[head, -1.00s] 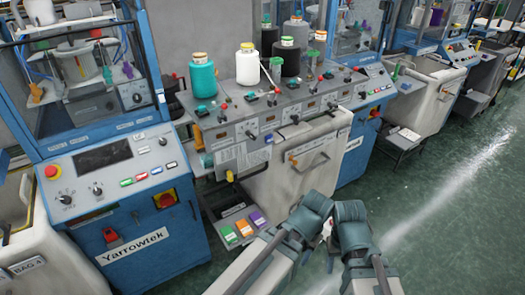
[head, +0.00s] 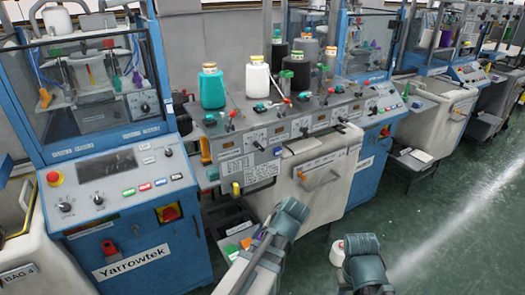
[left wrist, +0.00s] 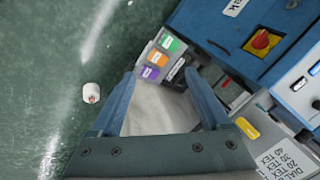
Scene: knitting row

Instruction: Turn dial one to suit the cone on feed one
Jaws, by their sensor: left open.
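A teal cone (head: 212,90) and a white cone (head: 258,78) stand on the machine at the left end of its row. Small dials (head: 257,136) line the grey sloped panel below; their numbers and settings are too small to read. A printed dial chart (head: 248,168) hangs at the panel's left; part of it shows in the left wrist view (left wrist: 287,160), reading "DIAL" and "TEX". My left gripper (head: 290,212) is below and in front of the panel, open and empty in the left wrist view (left wrist: 160,85). My right gripper (head: 358,245) is lower right, its jaws unclear.
A white bin (head: 325,165) with an orange handle juts out below the panel. A blue Yarrowtek machine (head: 140,240) stands left. Colour-labelled boxes (left wrist: 157,58) are low beside the bin. A white spool (left wrist: 90,93) lies on the green floor. The right-hand aisle is clear.

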